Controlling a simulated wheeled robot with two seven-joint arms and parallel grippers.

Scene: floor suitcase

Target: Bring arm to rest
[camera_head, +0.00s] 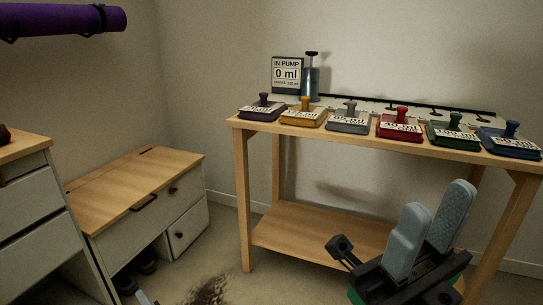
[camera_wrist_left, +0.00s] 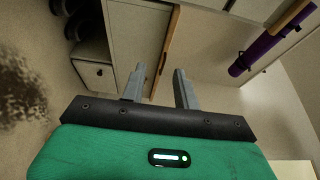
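In the head view my right gripper (camera_head: 435,220) is at the lower right, in front of the table. Its two grey-blue fingers point up, stand apart, and hold nothing. Only a grey tip of my left gripper (camera_head: 145,298) shows at the bottom edge of the head view. In the left wrist view my left gripper (camera_wrist_left: 161,83) has its two grey fingers apart with nothing between them. Most of both arms is out of view.
A wooden table (camera_head: 340,228) carries several coloured stamp-like blocks, a pump (camera_head: 311,80) and a sign reading 0 ml (camera_head: 287,74). A low cabinet (camera_head: 130,195) and a drawer unit (camera_head: 28,205) stand left. A purple roll (camera_head: 65,20) is on the wall. Dark dirt (camera_head: 210,290) marks the floor.

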